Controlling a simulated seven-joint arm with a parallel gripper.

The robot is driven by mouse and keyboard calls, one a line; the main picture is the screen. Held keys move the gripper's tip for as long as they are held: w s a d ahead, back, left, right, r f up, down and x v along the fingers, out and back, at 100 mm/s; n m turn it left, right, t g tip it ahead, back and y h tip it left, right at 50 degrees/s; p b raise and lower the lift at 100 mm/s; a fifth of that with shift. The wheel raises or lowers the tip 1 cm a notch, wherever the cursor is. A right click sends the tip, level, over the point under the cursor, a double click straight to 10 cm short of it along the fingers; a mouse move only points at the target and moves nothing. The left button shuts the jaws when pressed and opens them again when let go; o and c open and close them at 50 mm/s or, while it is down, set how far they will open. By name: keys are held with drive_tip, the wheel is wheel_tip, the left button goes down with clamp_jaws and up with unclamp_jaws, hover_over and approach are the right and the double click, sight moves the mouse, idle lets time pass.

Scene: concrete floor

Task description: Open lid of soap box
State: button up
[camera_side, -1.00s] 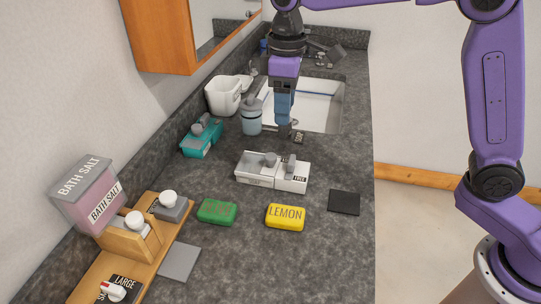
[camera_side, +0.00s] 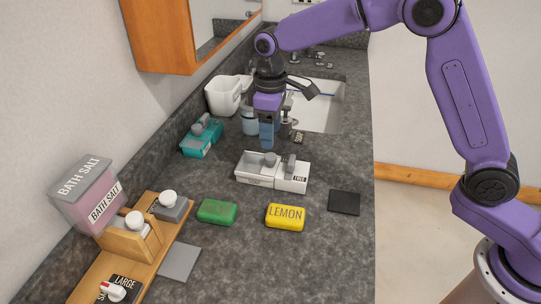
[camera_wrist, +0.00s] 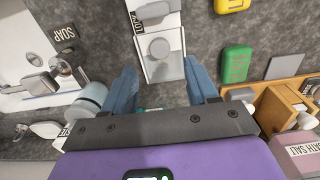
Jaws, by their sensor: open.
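A white two-part box (camera_side: 254,180), which looks like the soap box, stands on the grey counter. Its left lid has a round grey knob (camera_wrist: 159,48) and its right lid has an upright grey handle (camera_side: 290,163). Both lids look closed. My gripper (camera_side: 268,146) points down just above the left part and partly hides its knob. In the wrist view my gripper (camera_wrist: 163,85) is open and empty, and the white box lies ahead between its fingers. I cannot tell whether a finger touches the knob.
A green bar (camera_side: 217,211) and a yellow LEMON bar (camera_side: 285,217) lie in front. A teal box (camera_side: 199,141), a blue-grey jar (camera_side: 249,124) and a white sink (camera_side: 325,108) stand behind. A wooden rack (camera_side: 128,243) and bath salt box (camera_side: 82,195) stand left. A dark square (camera_side: 344,203) lies right.

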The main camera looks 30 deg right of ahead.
sight(270, 156)
wheel_tip(270, 156, down, 8)
drive_tip(key=shift+f, duration=0.1)
idle(0.4)
drive_tip(key=shift+w, duration=0.1)
clamp_jaws()
